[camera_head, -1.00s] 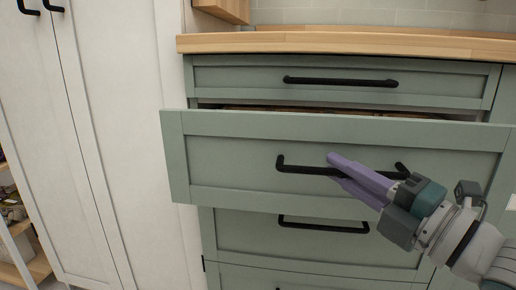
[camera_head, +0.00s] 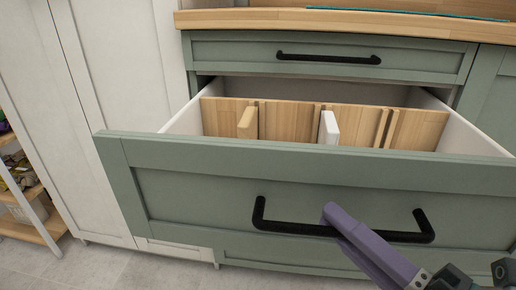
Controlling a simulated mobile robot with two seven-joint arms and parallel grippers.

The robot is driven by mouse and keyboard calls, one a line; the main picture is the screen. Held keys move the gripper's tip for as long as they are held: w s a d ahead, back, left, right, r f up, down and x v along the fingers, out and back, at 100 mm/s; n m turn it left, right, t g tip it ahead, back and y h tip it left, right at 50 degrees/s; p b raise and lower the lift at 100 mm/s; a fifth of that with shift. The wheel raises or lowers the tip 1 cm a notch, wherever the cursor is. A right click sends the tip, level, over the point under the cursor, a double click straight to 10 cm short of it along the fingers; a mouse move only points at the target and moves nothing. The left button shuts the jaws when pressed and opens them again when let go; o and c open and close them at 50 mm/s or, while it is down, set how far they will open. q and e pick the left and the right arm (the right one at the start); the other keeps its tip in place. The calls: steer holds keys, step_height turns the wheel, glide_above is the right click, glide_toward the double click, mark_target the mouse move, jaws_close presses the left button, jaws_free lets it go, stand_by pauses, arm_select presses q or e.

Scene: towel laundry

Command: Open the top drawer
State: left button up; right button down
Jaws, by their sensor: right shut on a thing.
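The green cabinet's uppermost drawer (camera_head: 228,53) is closed, with a black bar handle (camera_head: 328,58) across its front. The drawer below it (camera_head: 200,190) is pulled well out, and its inside shows. My right gripper (camera_head: 338,216), with purple fingers, comes in from the lower right. It is shut on the black handle (camera_head: 285,227) of this pulled-out drawer, near the handle's middle. My left gripper is out of view.
Inside the open drawer are wooden dividers (camera_head: 287,122) and a white upright piece (camera_head: 329,127). A wooden countertop (camera_head: 230,19) lies above. White cupboard doors (camera_head: 110,100) and a shelf with items (camera_head: 20,175) stand at left. Tiled floor (camera_head: 110,265) shows below.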

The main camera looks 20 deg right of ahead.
steer(key=shift+s+a+r+p, duration=0.15)
steer(key=shift+s+a, duration=0.3)
steer(key=shift+s, duration=0.25)
steer(key=shift+s+a+f+p, duration=0.1)
steer(key=shift+s+a, duration=0.3)
steer(key=shift+s, duration=0.25)
steer(key=shift+s+a+r+p, duration=0.15)
steer(key=shift+s+a, duration=0.3)
steer(key=shift+s, duration=0.25)
steer(key=shift+f, duration=0.1)
steer(key=c, duration=0.9)
jaws_free()
steer(key=shift+f, duration=0.1)
steer(key=v, duration=1)
